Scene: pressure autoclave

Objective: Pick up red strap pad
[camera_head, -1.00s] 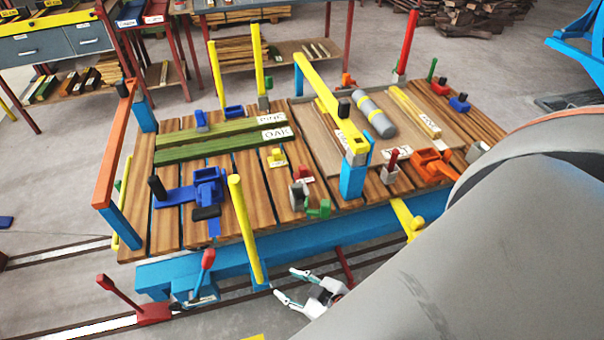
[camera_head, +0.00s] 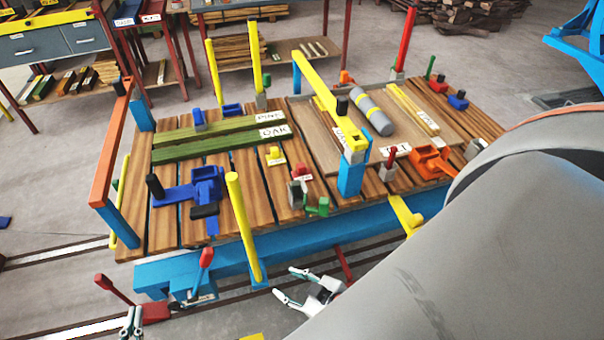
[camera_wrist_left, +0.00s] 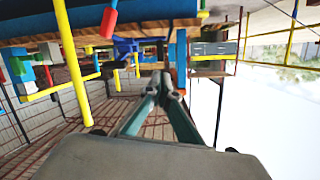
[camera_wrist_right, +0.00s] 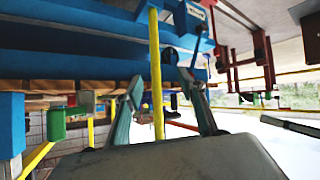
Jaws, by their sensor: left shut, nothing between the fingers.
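A small red-topped piece (camera_head: 301,171) stands on a grey block near the front middle of the slatted table (camera_head: 262,200). Another red piece (camera_head: 391,156) stands on a grey block further right. I cannot tell which of these is the red strap pad. My left gripper (camera_head: 134,311) is at the bottom left, in front of the table and away from both. In the left wrist view its fingers meet at the tips (camera_wrist_left: 161,80) with nothing between them. My right gripper (camera_head: 284,281) is open and empty in front of the table's blue front beam.
A yellow post (camera_head: 246,228) rises at the front edge. A red lever (camera_head: 118,290) stands near my left gripper, and a red-handled lever (camera_head: 206,258) is on the front beam. A blue clamp (camera_head: 207,186), green bars (camera_head: 220,142) and a yellow beam (camera_head: 318,80) crowd the top.

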